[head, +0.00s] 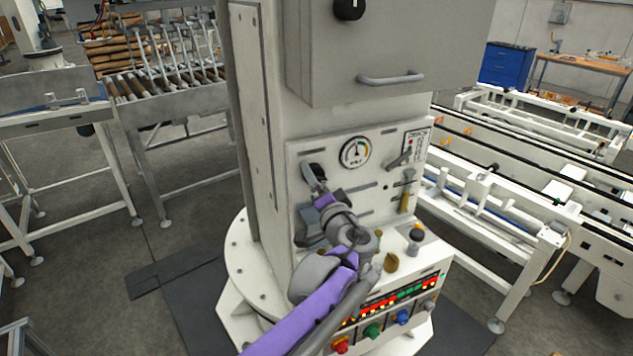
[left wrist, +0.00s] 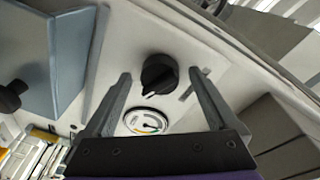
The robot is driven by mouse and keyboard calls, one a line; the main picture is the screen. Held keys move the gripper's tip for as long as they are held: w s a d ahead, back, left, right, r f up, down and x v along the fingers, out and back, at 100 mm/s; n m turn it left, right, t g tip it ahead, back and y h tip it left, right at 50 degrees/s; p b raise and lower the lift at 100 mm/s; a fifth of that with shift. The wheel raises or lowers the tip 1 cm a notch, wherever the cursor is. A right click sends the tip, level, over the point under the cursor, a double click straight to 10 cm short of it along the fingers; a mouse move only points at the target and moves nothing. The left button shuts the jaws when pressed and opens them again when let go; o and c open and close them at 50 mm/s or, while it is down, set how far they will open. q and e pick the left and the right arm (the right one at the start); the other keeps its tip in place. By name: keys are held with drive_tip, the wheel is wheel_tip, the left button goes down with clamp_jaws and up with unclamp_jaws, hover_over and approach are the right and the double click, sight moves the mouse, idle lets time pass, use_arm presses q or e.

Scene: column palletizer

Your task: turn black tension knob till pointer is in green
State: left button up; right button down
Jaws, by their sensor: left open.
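The black tension knob (left wrist: 159,74) is on the pale panel, a round dark knob with a ridge. It also shows in the head view (head: 317,170), partly hidden by my gripper. My left gripper (left wrist: 160,78) is open. Its fingers lie on either side of the knob in the left wrist view, with gaps; I cannot tell if the tips reach around it. In the head view my left gripper (head: 312,182) is just at the knob. The round gauge (head: 355,152) has a coloured arc and dark pointer; it shows between the fingers in the wrist view (left wrist: 146,121). The pointer's exact zone is too small to tell.
A grey box with a handle (head: 390,78) and another black knob (head: 349,8) juts out above the panel. A lever (head: 400,159) is right of the gauge. Coloured buttons (head: 372,330) and indicator lights sit below. Conveyors (head: 540,235) stand at the right.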

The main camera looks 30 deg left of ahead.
use_arm(q)
drive_tip(key=c, duration=1.4)
drive_tip(key=shift+o, duration=0.2)
drive_tip(key=shift+m, duration=0.3)
drive_tip(key=shift+r+m+g+p, duration=0.15)
drive_tip(key=shift+m+g+p, duration=0.2)
drive_tip(key=shift+m, duration=2.15)
drive_tip(key=o, duration=1.4)
drive_tip(key=shift+c, duration=0.2)
drive_tip(key=v, duration=1)
drive_tip(key=shift+s+d+b, duration=0.25)
drive_tip(key=shift+s+b, duration=0.1)
